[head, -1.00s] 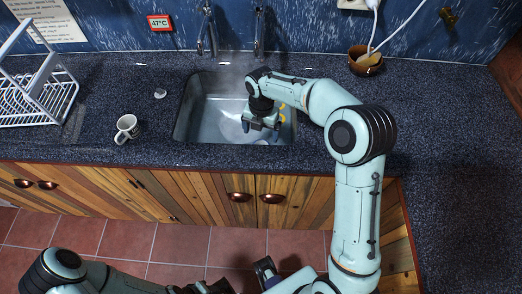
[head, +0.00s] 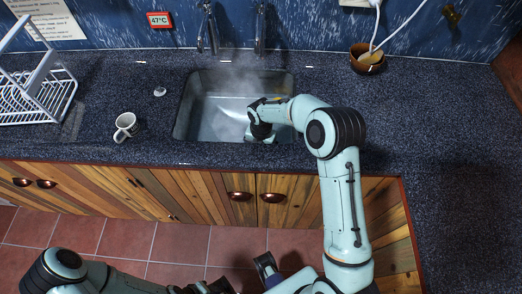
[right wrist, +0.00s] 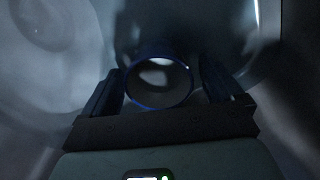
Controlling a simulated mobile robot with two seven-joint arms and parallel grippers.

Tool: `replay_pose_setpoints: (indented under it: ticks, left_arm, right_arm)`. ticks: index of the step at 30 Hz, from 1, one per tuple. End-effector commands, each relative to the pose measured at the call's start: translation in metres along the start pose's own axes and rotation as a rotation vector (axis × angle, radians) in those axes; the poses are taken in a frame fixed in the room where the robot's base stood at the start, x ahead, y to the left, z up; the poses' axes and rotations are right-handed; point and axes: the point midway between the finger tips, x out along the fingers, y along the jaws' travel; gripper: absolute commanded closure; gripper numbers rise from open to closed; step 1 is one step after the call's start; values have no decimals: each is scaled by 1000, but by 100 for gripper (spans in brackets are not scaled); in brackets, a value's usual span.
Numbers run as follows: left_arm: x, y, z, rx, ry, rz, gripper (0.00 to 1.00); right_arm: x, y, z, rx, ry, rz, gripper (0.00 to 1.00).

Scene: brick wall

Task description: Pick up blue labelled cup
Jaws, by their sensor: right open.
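In the right wrist view a dark round cup with a blue rim (right wrist: 158,88) shows its open mouth, with a pale patch inside. My right gripper (right wrist: 165,85) is open, with one finger on each side of this cup; I cannot tell whether they touch it. In the head view my right gripper (head: 259,136) reaches down into the sink (head: 205,105), and the cup is hidden under it. No blue label can be made out. My left arm is at the lower left, with dark gripper parts (head: 208,287) at the bottom edge, too cut off to judge.
A white mug (head: 125,127) with a dark mark stands on the counter left of the sink. A dish rack (head: 35,95) is at the far left. A brown bowl (head: 367,60) sits at the back right. Taps (head: 260,30) rise behind the steaming sink. The right counter is clear.

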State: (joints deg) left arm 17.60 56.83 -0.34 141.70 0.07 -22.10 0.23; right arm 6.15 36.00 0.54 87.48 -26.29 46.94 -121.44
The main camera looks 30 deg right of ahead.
Motion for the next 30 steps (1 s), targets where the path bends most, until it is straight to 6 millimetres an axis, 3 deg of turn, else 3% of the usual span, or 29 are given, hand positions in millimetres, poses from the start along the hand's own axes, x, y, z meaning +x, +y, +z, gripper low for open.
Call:
replay_pose_setpoints:
  ticks: [6, 11, 12, 23, 26, 30]
  left_arm:
    - [0, 0, 0, 0, 0, 0, 57]
    - [0, 0, 0, 0, 0, 0, 57]
    - [0, 0, 0, 0, 0, 0, 57]
    - [-1, 0, 0, 0, 0, 0, 57]
    - [-2, 1, 0, 0, 1, 0, 57]
    - [-6, 2, 0, 1, 2, 1, 57]
  right_arm:
    - [0, 0, 0, 0, -1, 1, 10]
    - [0, 0, 0, 0, -1, 1, 62]
    - [0, 0, 0, 0, -1, 1, 66]
    - [-11, 1, 1, 1, -3, 3, 66]
    - [-28, 1, 1, 1, -4, 5, 66]
    - [-66, 1, 1, 1, -6, 7, 66]
